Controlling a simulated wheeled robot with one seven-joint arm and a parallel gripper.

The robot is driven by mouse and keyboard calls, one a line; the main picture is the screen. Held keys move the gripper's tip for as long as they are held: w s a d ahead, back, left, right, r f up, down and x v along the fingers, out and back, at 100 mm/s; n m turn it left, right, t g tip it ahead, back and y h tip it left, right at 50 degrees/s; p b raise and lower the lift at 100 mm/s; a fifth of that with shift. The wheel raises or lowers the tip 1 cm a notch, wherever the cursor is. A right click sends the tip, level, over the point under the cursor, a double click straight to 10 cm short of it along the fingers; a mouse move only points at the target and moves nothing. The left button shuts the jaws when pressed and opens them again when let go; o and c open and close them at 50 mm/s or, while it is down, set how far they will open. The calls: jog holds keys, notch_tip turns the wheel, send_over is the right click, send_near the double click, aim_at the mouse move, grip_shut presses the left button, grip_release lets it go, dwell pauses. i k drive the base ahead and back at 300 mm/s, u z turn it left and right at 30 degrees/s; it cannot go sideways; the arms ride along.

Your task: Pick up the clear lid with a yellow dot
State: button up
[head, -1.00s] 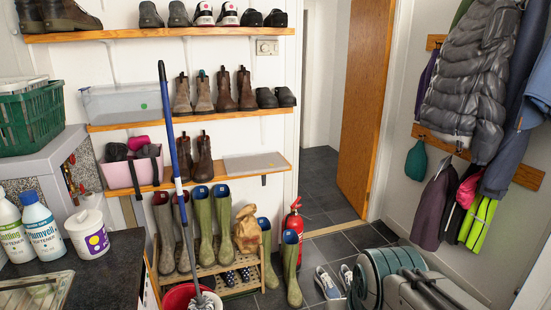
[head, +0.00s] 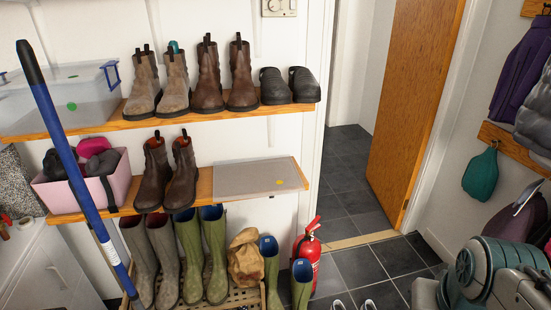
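The clear lid (head: 252,177) lies flat on the right end of the lower wooden shelf (head: 205,187). It looks greyish and see-through, with a small yellow dot (head: 280,182) near its right side. Brown ankle boots (head: 168,172) stand just to its left. My arm (head: 505,275) shows at the bottom right in grey and teal. No gripper fingers can be made out.
A clear box with a green dot (head: 60,95) sits on the upper shelf, beside several boots and dark clogs (head: 290,85). A blue mop handle (head: 75,170) crosses the left. Wellies (head: 190,255), a paper bag (head: 245,258) and a red extinguisher (head: 307,246) stand below. Floor shows toward the doorway.

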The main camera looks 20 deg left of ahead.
aim_at(249, 178)
jog(key=u, duration=0.25)
jog(key=i, duration=1.35)
jog(key=u, duration=0.35)
